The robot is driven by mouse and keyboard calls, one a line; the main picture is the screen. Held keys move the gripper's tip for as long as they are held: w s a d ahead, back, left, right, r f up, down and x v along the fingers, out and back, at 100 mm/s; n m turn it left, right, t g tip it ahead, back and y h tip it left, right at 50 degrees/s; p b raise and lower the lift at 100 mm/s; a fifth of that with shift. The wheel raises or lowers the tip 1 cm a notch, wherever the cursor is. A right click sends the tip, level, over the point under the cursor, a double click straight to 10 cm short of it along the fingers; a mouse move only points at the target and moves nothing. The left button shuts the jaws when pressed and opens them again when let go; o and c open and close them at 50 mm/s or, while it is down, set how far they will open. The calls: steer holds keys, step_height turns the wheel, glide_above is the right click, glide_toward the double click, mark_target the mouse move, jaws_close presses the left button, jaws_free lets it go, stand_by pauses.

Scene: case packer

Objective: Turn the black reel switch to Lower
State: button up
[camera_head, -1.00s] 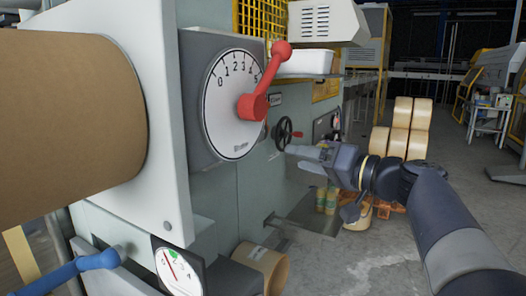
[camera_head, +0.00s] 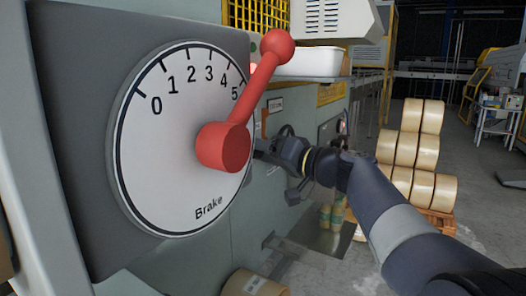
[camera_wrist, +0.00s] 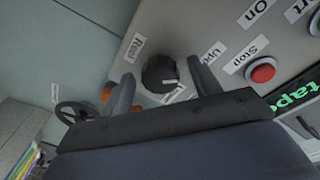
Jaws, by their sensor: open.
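The black reel switch (camera_wrist: 160,73) is a round knob on a light grey panel in the wrist view. A label reading Reel (camera_wrist: 134,47) lies to its left and an Upper label (camera_wrist: 212,53) to its right. Another small label (camera_wrist: 173,95) below the knob is partly hidden and hard to read. My gripper (camera_wrist: 161,70) is open, with one finger on each side of the knob; contact is unclear. In the head view my gripper (camera_head: 264,148) is partly hidden behind the brake dial; the switch cannot be made out there.
A red Stop button (camera_wrist: 263,72) and a green-lettered display (camera_wrist: 297,100) are right of the switch. A black handwheel (camera_wrist: 76,112) is at lower left. In the head view, the brake dial (camera_head: 170,190) with its red lever (camera_head: 262,85) stands close. Tape rolls (camera_head: 420,150) are stacked at right.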

steer(key=c, duration=1)
steer(key=shift+m, duration=0.4)
steer(key=shift+w+r+m+g+p, duration=0.1)
steer(key=shift+m+g+p, duration=0.4)
steer(key=shift+m+p, duration=2.6)
steer(key=shift+r+m+g+p, duration=0.1)
steer(key=shift+m+g+p, duration=0.4)
steer(key=shift+m+p, duration=2.55)
steer(key=shift+m+b, duration=0.85)
steer(key=shift+m, duration=0.1)
